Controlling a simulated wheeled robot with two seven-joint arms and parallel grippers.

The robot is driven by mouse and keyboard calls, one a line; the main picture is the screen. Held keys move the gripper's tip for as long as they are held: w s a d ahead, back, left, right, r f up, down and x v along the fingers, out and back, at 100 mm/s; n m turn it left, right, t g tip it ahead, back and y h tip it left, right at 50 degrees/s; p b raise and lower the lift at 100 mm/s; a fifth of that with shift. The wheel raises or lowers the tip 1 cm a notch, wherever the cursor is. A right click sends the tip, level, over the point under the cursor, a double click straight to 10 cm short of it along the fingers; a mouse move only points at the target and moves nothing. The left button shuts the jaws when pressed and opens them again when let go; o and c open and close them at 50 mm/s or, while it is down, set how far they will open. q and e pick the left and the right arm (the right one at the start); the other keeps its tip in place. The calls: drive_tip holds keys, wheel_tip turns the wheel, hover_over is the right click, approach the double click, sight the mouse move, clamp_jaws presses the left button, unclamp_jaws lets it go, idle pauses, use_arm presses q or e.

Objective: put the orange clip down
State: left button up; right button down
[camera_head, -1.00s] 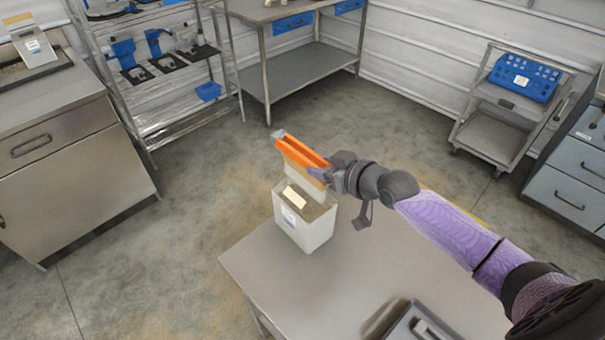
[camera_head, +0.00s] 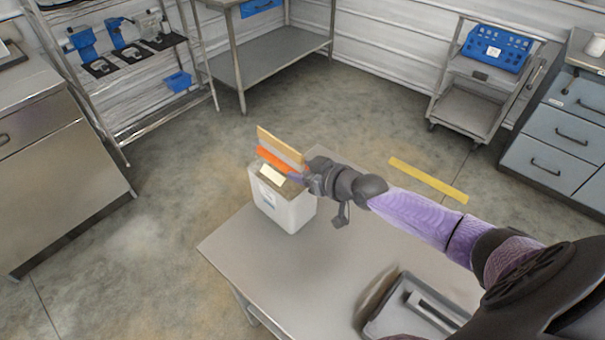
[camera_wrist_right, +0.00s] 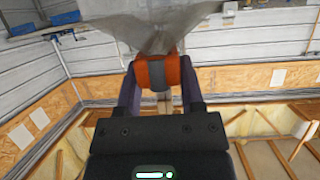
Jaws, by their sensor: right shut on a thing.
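The orange clip (camera_head: 275,160) shows as a long orange bar with a tan strip along its upper edge, over the white bin in the head view. My right gripper (camera_head: 299,178) is shut on it. In the right wrist view the orange clip (camera_wrist_right: 157,72) sits between my two fingers, with a grey part at its middle. A grey, translucent shape (camera_wrist_right: 150,30) lies just beyond it there. Whether the clip touches the bin cannot be told. My left gripper is not in view.
The white bin (camera_head: 288,212), with a cream scoop or card (camera_head: 272,174) at its top, stands on the grey table (camera_head: 270,262) near its far edge. A grey tray (camera_head: 415,305) lies at the near right. The table's left part is clear.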

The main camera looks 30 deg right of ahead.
drive_tip(key=shift+f, duration=0.15)
drive_tip(key=shift+c, duration=1.1)
unclamp_jaws()
